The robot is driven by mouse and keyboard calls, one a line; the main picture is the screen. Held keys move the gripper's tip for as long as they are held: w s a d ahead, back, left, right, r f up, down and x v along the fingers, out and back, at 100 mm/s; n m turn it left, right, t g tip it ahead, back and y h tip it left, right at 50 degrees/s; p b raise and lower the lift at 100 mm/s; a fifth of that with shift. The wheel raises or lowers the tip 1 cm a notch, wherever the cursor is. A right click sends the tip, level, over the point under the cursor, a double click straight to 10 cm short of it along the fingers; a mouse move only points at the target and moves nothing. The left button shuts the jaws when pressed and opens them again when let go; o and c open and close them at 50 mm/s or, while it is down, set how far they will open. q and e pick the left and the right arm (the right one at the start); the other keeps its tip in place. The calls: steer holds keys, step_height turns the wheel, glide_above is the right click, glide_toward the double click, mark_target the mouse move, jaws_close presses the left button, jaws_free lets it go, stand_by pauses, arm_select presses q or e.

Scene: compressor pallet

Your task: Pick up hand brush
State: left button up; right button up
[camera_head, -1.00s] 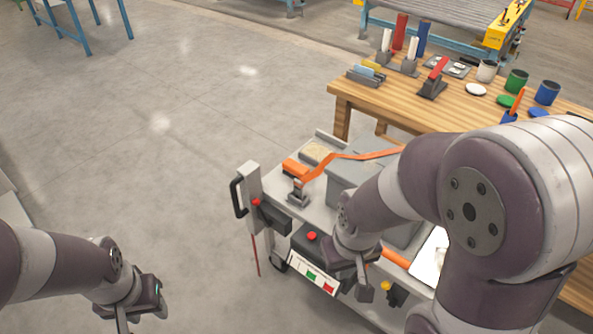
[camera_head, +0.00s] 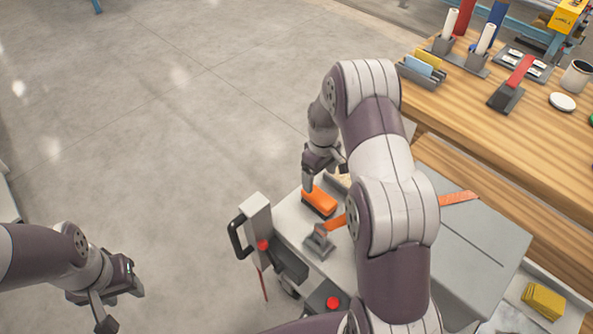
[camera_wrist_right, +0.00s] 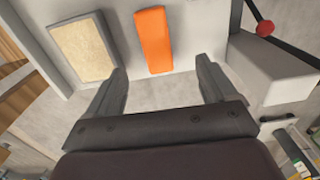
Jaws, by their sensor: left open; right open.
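The hand brush (camera_head: 319,201) has an orange back and dark bristles underneath. It lies on the grey cart top (camera_head: 290,217) near its far left corner. In the right wrist view the orange brush (camera_wrist_right: 154,40) lies ahead of the fingertips, roughly between the lines of the two fingers. My right gripper (camera_head: 322,180) is above and just beyond the brush in the head view; in its wrist view (camera_wrist_right: 160,80) the jaws are wide apart and empty. My left gripper (camera_head: 118,305) hangs open and empty over the floor at the lower left.
A tan pad in a grey tray (camera_wrist_right: 82,50) lies beside the brush. A post with a black handle and red knob (camera_head: 256,222) stands at the cart's left edge. A grey holder (camera_head: 318,241) with an orange strap is close by. A wooden workbench (camera_head: 470,130) stands behind.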

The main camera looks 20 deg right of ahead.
mark_target(319, 195)
steer(key=shift+w+d+f, duration=0.35)
steer(key=shift+w+f, duration=0.15)
steer(key=shift+f, duration=0.2)
steer(key=f, duration=0.1)
steer(key=s+f, duration=0.1)
steer(key=f, duration=0.2)
steer(key=shift+s+a, duration=0.35)
steer(key=f, duration=0.4)
steer(key=w+f, duration=0.1)
steer(key=f, duration=0.2)
steer(key=shift+d, duration=0.3)
steer(key=c, duration=1.2)
arm_select(q)
steer(key=shift+s+a+r, duration=0.1)
steer(key=shift+s+r, duration=0.1)
steer(key=shift+s, duration=0.3)
arm_select(e)
step_height(319, 195, up, 10)
steer(key=shift+r, duration=0.1)
